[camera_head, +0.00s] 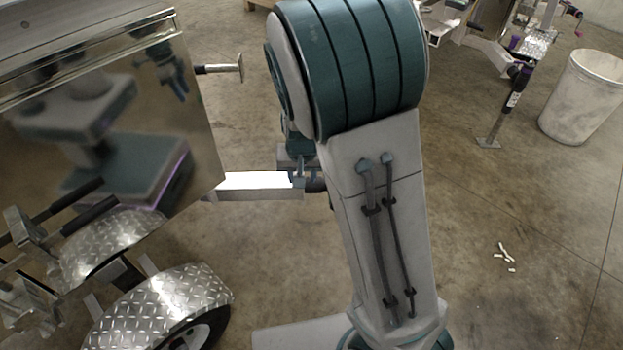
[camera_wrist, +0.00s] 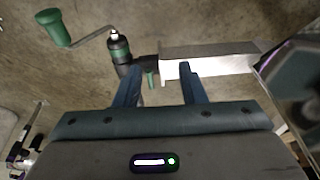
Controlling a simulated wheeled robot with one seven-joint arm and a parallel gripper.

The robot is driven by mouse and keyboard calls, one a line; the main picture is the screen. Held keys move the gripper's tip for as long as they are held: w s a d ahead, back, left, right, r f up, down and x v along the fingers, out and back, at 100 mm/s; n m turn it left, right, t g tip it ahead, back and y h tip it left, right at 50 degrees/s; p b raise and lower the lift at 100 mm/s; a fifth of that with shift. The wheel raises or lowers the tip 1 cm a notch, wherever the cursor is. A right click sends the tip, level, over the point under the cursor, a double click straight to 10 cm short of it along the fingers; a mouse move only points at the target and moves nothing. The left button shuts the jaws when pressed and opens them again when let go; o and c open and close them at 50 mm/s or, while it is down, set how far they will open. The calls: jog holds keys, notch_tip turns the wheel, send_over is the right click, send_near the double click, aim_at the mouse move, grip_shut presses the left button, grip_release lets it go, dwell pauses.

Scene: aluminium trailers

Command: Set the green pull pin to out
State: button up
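The green pull pin (camera_wrist: 151,78) is a small green piece in the wrist view, just below the black bracket (camera_wrist: 147,64) of the trailer's jack (camera_wrist: 120,48). It appears between my two fingers, nearer the left one. My gripper (camera_wrist: 159,69) is open, its blue-grey fingers well apart. I cannot tell whether either finger touches the pin. In the head view, part of my gripper (camera_head: 299,172) shows over the end of the light trailer beam (camera_head: 258,187). My arm hides most of the jack and the pin there.
A crank with a green handle (camera_wrist: 58,27) extends from the jack's top. The trailer's shiny wall (camera_head: 110,130) and diamond-plate fender (camera_head: 165,305) stand left of my arm. A white bin (camera_head: 583,100) and another jack (camera_head: 514,95) stand at right.

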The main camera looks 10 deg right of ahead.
jog(key=w+a+f+t+h+b, duration=0.1)
jog(key=w+f+b, duration=0.2)
jog(key=f, duration=0.4)
jog(key=w+a+f+t+h+b, duration=0.1)
jog(key=w+f+h+b, duration=0.2)
jog(key=f, duration=0.5)
jog(key=shift+y, duration=0.7)
jog(key=w+d+b, duration=0.1)
jog(key=w+d, duration=0.1)
jog(key=w, duration=0.1)
jog(key=w+d+b, duration=0.1)
jog(key=w+d, duration=0.1)
jog(key=w, duration=0.2)
jog(key=w+d+b, duration=0.2)
jog(key=w+d, duration=0.1)
jog(key=shift+w, duration=0.25)
jog(key=b+x, duration=0.1)
jog(key=x, duration=0.2)
jog(key=shift+w+d+f, duration=0.15)
jog(key=shift+w+f, duration=0.05)
jog(key=shift+f, duration=0.05)
jog(key=shift+w+d+f+b, duration=0.2)
jog(key=shift+f+b, duration=0.15)
jog(key=shift+f, duration=0.15)
grip_shut()
